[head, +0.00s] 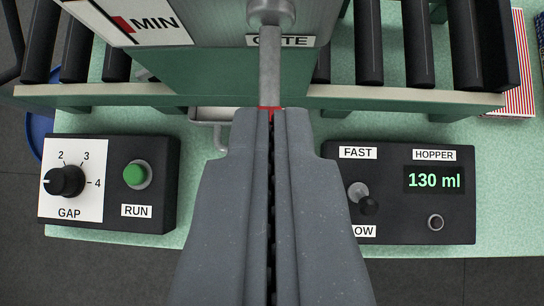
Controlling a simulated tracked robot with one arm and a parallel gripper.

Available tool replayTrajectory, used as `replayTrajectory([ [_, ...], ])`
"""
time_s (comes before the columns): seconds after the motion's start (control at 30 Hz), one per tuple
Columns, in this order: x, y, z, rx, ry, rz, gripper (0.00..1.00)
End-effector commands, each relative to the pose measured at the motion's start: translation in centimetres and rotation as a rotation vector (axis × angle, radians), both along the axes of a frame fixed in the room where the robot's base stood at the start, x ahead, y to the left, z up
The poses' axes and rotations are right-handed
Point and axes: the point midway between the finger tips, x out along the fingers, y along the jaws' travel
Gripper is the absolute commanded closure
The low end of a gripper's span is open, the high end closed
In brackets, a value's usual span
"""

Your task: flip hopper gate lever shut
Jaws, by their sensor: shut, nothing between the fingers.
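The gate lever (270,65) is a grey bar hanging down from a round pivot on the hopper front (215,65), beside a label reading GATE. A red band shows at its lower end, right at my fingertips. My gripper (270,112) is shut and empty, pointing up the picture at the lever's lower end. It looks in line with the lever, but I cannot tell whether they touch. The fingers may hide the lever's very tip.
A control box (160,205) with a GAP dial and green RUN button is at left. A box (400,230) with a FAST toggle and a HOPPER display reading 130 ml is at right. A roller conveyor (420,45) runs behind. A white tray (205,114) sits below the hopper.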

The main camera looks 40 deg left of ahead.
Motion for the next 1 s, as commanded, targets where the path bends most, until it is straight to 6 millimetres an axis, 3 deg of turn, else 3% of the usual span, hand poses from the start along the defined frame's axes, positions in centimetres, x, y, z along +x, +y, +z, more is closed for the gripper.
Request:
replayTrajectory([
  [0.4, 0.0, 0.0, 0.3, 0.000, 0.001, 0.000, 1.00],
  [0.57, -0.4, -0.4, 1.3, 0.000, -0.001, 0.000, 1.00],
  [0.73, -1.5, -1.3, 3.7, 0.000, -0.005, -0.002, 1.00],
  [1.0, -5.2, -2.5, 6.2, -0.001, -0.003, -0.001, 1.00],
])
